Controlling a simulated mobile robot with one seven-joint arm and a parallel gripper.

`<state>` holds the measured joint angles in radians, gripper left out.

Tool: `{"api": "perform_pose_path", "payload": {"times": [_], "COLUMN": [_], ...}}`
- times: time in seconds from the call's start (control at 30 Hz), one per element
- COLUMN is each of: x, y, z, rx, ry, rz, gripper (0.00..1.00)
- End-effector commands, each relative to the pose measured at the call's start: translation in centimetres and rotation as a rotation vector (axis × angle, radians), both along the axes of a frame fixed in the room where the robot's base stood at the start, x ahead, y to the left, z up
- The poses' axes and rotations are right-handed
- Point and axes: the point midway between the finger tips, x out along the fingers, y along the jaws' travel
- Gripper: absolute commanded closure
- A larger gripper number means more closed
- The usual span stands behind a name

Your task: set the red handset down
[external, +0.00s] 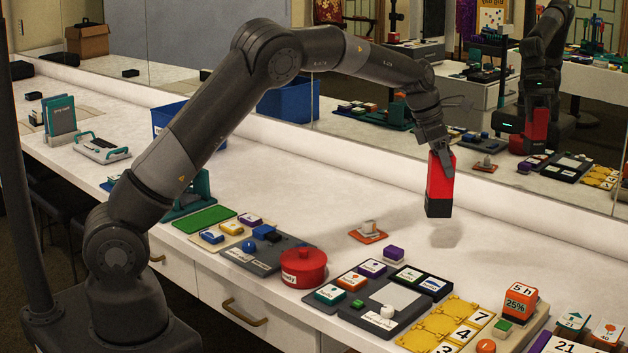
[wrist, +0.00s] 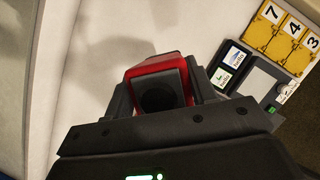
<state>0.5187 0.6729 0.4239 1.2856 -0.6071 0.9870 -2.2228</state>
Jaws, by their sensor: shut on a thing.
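The red handset (external: 441,181) is a tall red block with a dark lower part. My gripper (external: 440,150) is shut on its upper end and holds it upright above the white counter (external: 330,195). A shadow lies on the counter beneath it, apart from its bottom. In the wrist view the red handset (wrist: 160,72) sits between the fingers of my gripper (wrist: 163,95), with a dark round recess facing the camera. Its lower end is hidden in that view.
A small white cup on an orange coaster (external: 368,236) stands left of the handset. A grey tray (external: 375,325) with labelled blocks, a yellow number board (external: 432,326) and a red lidded pot (external: 303,268) line the front edge. A mirror (external: 480,120) runs along the back. The counter below the handset is bare.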

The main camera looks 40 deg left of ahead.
Motion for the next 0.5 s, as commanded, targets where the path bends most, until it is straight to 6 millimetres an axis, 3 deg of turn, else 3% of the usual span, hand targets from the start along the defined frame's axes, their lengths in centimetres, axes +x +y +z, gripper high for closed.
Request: {"api": "perform_pose_path", "payload": {"times": [0.03, 0.2, 0.4, 0.5], "x": [-0.8, -3.2, -5.9, -7.1], "y": [-2.8, -9.6, -15.5, -17.5], "z": [0.1, 0.2, 0.3, 0.3], "rx": [0.001, 0.003, 0.002, 0.004], "ry": [-0.002, -0.006, -0.01, -0.011], "rz": [-0.041, -0.143, -0.237, -0.27], "gripper": [0.98, 0.98, 0.98, 0.98]}}
